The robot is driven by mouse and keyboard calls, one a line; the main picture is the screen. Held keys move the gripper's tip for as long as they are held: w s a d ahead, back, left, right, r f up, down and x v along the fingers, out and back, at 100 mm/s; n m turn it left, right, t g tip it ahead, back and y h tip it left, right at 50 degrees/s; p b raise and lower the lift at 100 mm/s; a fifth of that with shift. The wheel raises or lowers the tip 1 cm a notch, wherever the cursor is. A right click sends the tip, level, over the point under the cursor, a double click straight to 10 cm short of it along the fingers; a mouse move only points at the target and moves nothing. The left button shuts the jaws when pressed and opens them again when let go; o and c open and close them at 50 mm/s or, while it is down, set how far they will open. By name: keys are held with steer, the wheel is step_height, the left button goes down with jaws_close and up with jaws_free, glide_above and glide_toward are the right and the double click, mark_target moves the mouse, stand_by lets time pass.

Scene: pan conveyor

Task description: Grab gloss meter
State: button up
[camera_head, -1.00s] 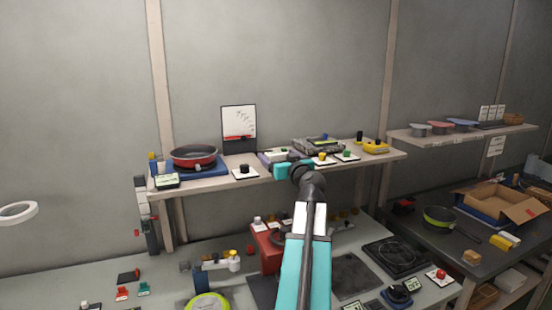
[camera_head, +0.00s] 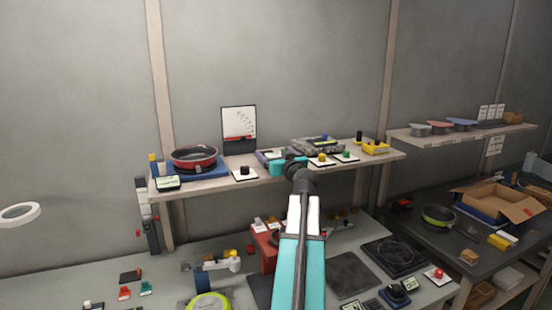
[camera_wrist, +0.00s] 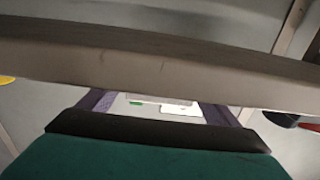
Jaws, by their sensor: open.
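My gripper (camera_head: 278,168) is teal and sits at the front edge of the upper shelf (camera_head: 210,183), near its middle. It is open, and its fingertips are hard to make out. A low purple-grey holder (camera_head: 263,156) lies on the shelf right behind it, partly covered by the gripper. In the wrist view, purple side pieces (camera_wrist: 213,113) flank a white item with a green mark (camera_wrist: 137,101). This may be the gloss meter, but I cannot be sure. A broad grey-brown beam cuts across that view, and my teal and dark gripper body fills the bottom.
On the shelf, a red pan (camera_head: 194,158) stands left, with a white pad with a black knob (camera_head: 244,173) beside the gripper. Pads with yellow (camera_head: 321,160) and green (camera_head: 346,156) knobs and a yellow block (camera_head: 376,148) stand right. A cluttered bench lies below.

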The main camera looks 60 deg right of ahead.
steer(key=shift+p+x, duration=0.3)
steer(key=shift+x, duration=0.9)
steer(key=c, duration=1.3)
steer(key=shift+r, duration=0.15)
steer(key=shift+c, duration=0.2)
steer(key=shift+r+b, duration=0.75)
steer(key=shift+r, duration=0.7)
steer(key=shift+s+r, duration=0.15)
steer(key=s+a+b, duration=0.2)
steer(key=s+a, duration=0.1)
steer(key=s, duration=0.4)
steer(key=s+a+r+b, duration=0.1)
steer(key=s+a+b, duration=0.1)
steer(key=s, duration=0.5)
steer(key=shift+s+a+r+b, duration=0.25)
steer(key=shift+s+a+b, duration=0.1)
steer(key=shift+b, duration=0.2)
